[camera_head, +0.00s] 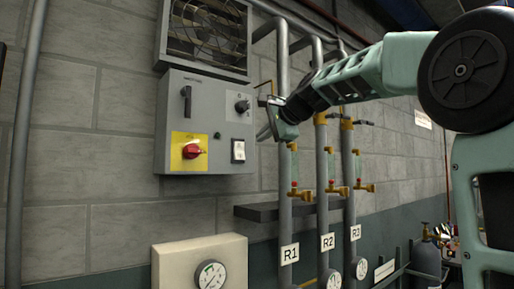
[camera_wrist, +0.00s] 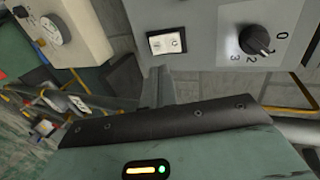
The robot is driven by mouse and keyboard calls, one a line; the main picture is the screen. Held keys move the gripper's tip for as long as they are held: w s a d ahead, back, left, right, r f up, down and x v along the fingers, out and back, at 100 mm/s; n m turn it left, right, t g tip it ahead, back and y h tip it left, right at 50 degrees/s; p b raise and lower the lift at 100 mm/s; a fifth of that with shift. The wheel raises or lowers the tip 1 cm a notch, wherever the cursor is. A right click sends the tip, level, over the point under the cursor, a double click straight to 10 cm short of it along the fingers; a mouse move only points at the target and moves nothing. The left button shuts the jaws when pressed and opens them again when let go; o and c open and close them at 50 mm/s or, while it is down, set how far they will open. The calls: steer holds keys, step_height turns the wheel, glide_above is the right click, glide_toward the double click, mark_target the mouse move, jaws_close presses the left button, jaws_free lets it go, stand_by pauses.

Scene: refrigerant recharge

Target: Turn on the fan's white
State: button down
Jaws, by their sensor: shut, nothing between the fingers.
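The white rocker switch (camera_head: 238,150) sits at the lower right of the grey control box (camera_head: 210,100). It also shows in the wrist view (camera_wrist: 166,42), set in a black frame; which side is pressed is hard to tell. The fan (camera_head: 207,28) is behind a grille above the box. My gripper (camera_head: 269,130) is shut and empty, to the right of the box and a little above the switch's height. In the wrist view its fingers (camera_wrist: 160,82) point toward the box, just below the switch in the picture and apparently apart from it.
A black numbered knob (camera_head: 242,106) is above the switch. A red knob on a yellow plate (camera_head: 190,151) and a black handle (camera_head: 187,101) are to the left. Pipes with valves, labelled R1 (camera_head: 290,253), R2 and R3, stand behind and below my arm. A gauge box (camera_head: 200,262) is below.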

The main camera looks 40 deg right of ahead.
steer(key=shift+b+v, duration=0.55)
steer(key=shift+v, duration=1.65)
